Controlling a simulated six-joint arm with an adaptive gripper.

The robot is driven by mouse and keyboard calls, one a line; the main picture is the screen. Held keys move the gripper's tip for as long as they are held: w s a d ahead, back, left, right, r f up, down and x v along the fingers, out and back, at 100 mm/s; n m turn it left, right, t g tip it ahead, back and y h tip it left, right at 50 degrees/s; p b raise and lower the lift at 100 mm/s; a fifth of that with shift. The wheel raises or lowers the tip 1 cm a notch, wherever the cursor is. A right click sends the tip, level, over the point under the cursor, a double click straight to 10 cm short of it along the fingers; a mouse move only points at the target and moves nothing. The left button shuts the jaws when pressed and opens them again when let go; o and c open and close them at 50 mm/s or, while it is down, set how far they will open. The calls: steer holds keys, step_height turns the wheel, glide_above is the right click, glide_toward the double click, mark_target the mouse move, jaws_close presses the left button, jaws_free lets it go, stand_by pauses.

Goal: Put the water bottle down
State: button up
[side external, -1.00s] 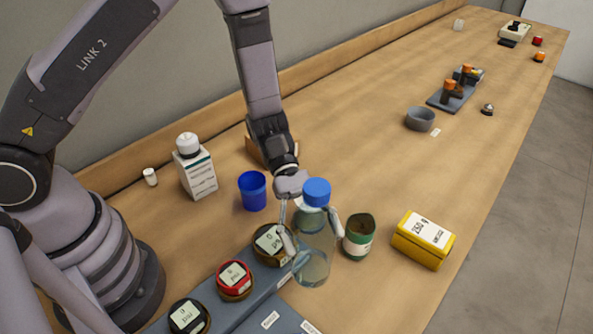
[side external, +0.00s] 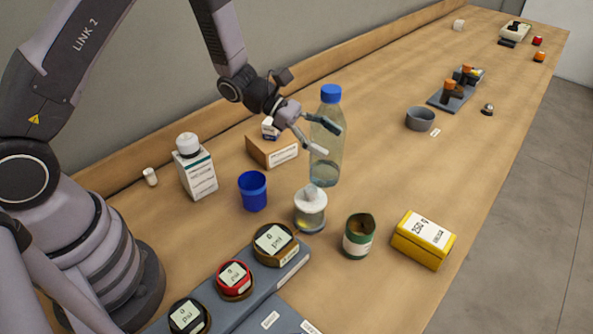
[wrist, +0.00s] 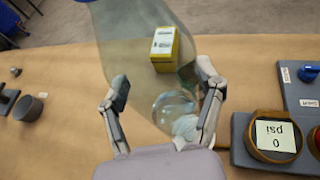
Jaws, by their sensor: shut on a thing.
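The clear water bottle with a blue cap (side external: 325,168) is upright above or on the wooden table, behind a small jar. My gripper (side external: 328,138) is shut on the bottle's body, with one finger on each side. In the wrist view the bottle (wrist: 130,50) fills the space between the fingers of my gripper (wrist: 165,88), its cap cut off at the top edge. I cannot tell whether its base touches the table.
A green can (side external: 358,238), a yellow box (side external: 422,240), a blue cup (side external: 252,192) and a cardboard box (side external: 270,152) are nearby. Table to the bottle's right is clear up to the grey bowl (side external: 419,119).

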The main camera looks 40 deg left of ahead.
steer(key=w+d+f, duration=0.5)
steer(key=w+f, duration=0.7)
steer(key=w, duration=0.1)
steer(key=shift+w+f, duration=0.2)
steer(key=shift+f, duration=0.2)
steer(key=shift+f, duration=0.1)
steer(key=o, duration=1.2)
steer(key=shift+f, duration=0.1)
